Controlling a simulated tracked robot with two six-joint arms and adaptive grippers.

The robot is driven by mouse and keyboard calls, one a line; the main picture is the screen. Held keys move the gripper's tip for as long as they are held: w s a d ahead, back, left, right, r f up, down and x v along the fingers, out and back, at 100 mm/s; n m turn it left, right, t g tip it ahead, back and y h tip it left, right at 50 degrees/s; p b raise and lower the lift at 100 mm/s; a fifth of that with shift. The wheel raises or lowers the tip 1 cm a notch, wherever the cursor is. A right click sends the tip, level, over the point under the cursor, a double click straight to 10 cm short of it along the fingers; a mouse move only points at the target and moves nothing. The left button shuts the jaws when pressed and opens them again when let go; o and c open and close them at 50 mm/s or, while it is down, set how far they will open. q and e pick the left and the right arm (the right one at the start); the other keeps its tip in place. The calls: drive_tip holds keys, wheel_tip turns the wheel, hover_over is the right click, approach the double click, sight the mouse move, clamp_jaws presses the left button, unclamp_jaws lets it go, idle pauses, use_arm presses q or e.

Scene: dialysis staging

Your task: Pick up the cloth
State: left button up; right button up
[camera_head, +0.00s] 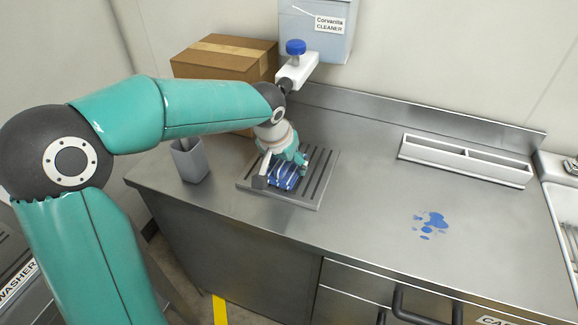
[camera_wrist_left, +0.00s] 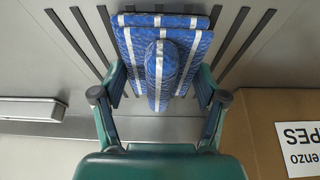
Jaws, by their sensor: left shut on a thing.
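The cloth (camera_head: 287,178) is blue with white stripes and lies folded on a grey slotted rack (camera_head: 322,180) on the steel counter. My left gripper (camera_head: 285,160) reaches down over it and partly hides it in the head view. In the left wrist view, the cloth (camera_wrist_left: 165,40) shows a raised fold in its middle. The two fingers of the left gripper (camera_wrist_left: 161,85) stand at its left and right edges, shut on it. I see no clear gap between the cloth and the rack. My right gripper is not in view.
A grey cup (camera_head: 189,160) stands left of the rack, and a cardboard box (camera_head: 225,58) behind it. A Corvanila cleaner dispenser (camera_head: 318,30) hangs on the wall. The counter between is clear.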

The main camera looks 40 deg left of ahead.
use_arm(q)
drive_tip(key=shift+r, duration=0.1)
drive_tip(key=shift+r, duration=0.55)
drive_tip(key=shift+s+d+r, duration=0.1)
drive_tip(key=shift+s, duration=0.2)
drive_tip(key=s+d, duration=0.1)
drive_tip(key=s, duration=0.4)
drive_tip(key=s+d+b, duration=0.1)
drive_tip(key=s, duration=0.5)
drive_tip(key=s+d, duration=0.1)
drive_tip(key=s, duration=0.5)
drive_tip(key=shift+s+d+b, duration=0.1)
drive_tip(key=shift+d+b, duration=0.05)
drive_tip(key=shift+b, duration=0.2)
